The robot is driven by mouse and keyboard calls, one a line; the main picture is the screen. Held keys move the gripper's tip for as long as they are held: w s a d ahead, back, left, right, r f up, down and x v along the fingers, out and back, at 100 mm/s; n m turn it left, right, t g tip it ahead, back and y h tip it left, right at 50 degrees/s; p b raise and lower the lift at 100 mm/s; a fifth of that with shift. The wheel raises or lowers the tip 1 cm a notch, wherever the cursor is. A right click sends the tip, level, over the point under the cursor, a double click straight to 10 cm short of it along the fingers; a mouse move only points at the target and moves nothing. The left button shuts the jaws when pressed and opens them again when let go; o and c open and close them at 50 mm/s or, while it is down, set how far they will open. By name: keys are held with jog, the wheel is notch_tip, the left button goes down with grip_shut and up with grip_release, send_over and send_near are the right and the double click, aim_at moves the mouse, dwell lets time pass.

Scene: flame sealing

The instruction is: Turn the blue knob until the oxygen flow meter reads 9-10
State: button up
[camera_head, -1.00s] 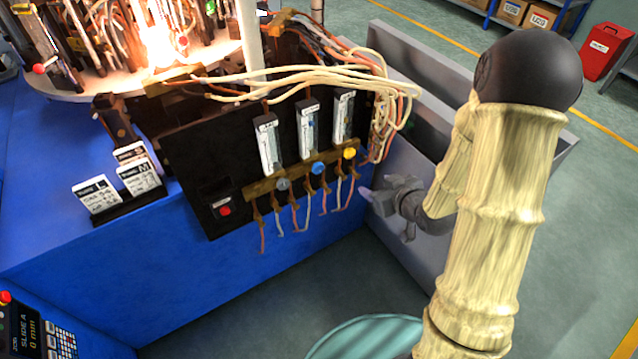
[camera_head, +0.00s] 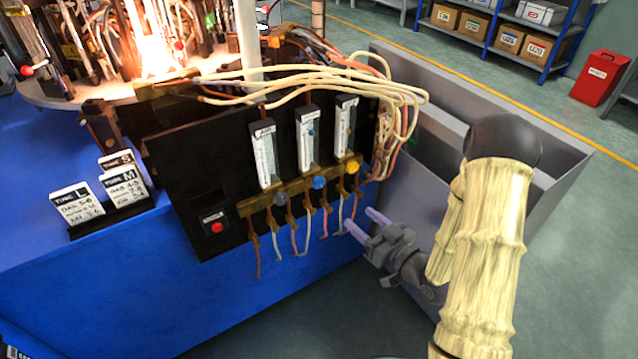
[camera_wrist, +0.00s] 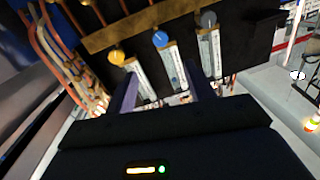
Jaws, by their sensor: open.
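The blue knob (camera_head: 318,182) sits on the brass rail below the middle flow meter (camera_head: 308,140), between a grey knob (camera_head: 281,199) and a yellow knob (camera_head: 352,168). The middle meter's reading is too small to tell. My gripper (camera_head: 363,221) is open and empty, to the lower right of the knobs and apart from them. Its purple fingers point up and left towards the panel. In the wrist view the blue knob (camera_wrist: 160,39) shows beyond and roughly between the open fingertips (camera_wrist: 160,88), with the yellow knob (camera_wrist: 116,57) to the left.
Cream and orange hoses (camera_head: 400,100) hang at the panel's right edge, and thin tubes hang below the rail. A grey open bin (camera_head: 440,100) stands right of the panel, close to my arm. A red button box (camera_head: 213,222) is at the panel's lower left.

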aim_at(320, 184)
jog(key=x, duration=1.7)
jog(key=c, duration=1)
jog(key=shift+s+f+n+b, duration=0.1)
jog(key=shift+n+b, duration=0.8)
jog(key=shift+b, duration=0.15)
jog(key=shift+n, duration=0.3)
jog(key=o, duration=1)
jog(key=shift+s+d, duration=0.1)
